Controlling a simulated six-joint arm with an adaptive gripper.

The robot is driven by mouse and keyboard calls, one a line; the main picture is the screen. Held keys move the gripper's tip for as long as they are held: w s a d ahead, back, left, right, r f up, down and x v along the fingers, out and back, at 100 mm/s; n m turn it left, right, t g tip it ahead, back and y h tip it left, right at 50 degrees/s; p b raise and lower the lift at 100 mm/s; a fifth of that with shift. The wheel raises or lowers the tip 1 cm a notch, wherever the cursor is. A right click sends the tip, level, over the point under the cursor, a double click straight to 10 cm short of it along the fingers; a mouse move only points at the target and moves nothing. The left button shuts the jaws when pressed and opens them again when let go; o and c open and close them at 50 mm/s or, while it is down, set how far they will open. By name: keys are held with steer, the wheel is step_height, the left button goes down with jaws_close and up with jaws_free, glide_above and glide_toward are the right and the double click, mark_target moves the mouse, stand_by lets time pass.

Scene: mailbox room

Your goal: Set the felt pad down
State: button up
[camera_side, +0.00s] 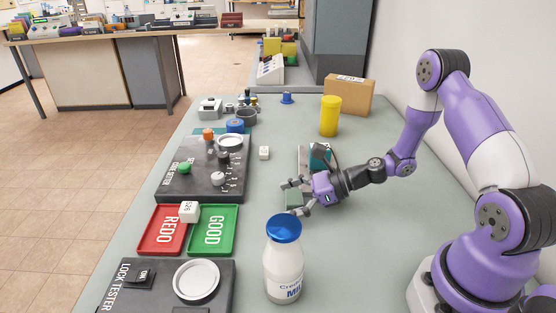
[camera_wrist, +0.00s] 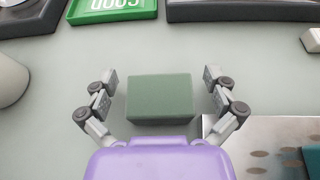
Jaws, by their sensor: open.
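The felt pad is a dark green block (camera_wrist: 160,98); in the wrist view it lies on the grey-green table between my fingers, with a gap on each side. In the side view the felt pad (camera_side: 293,199) shows between the fingertips, partly hidden by them. My gripper (camera_side: 293,197) is open and low over the table around the pad. In the wrist view its two fingers (camera_wrist: 161,94) stand apart, left and right of the pad, and neither touches it.
A metal plate (camera_wrist: 222,126) with holes lies right of the pad. A milk bottle (camera_side: 284,265) stands in front. The green GOOD tray (camera_side: 213,248) and red REDO tray (camera_side: 158,244) are to the left, with a white cube (camera_side: 189,211) on them. A yellow cylinder (camera_side: 329,116) stands farther back.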

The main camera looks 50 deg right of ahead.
mark_target(288, 196)
steer(key=c, duration=1)
steer(key=shift+c, duration=0.3)
step_height(288, 196, up, 10)
steer(key=shift+r, duration=0.15)
steer(key=shift+s+d+r+m+t+h, duration=0.15)
steer(key=shift+s+r+m+t+h, duration=0.4)
steer(key=shift+r, duration=1.2)
steer(key=shift+s+d+r+m+t+h, duration=0.25)
steer(key=shift+s+r+m+h, duration=0.25)
steer(key=shift+r, duration=1.2)
steer(key=shift+s+d+r+m+t+h, duration=0.1)
steer(key=shift+s+r+m+t+h, duration=0.45)
steer(key=shift+r, duration=1.2)
steer(key=shift+s, duration=0.15)
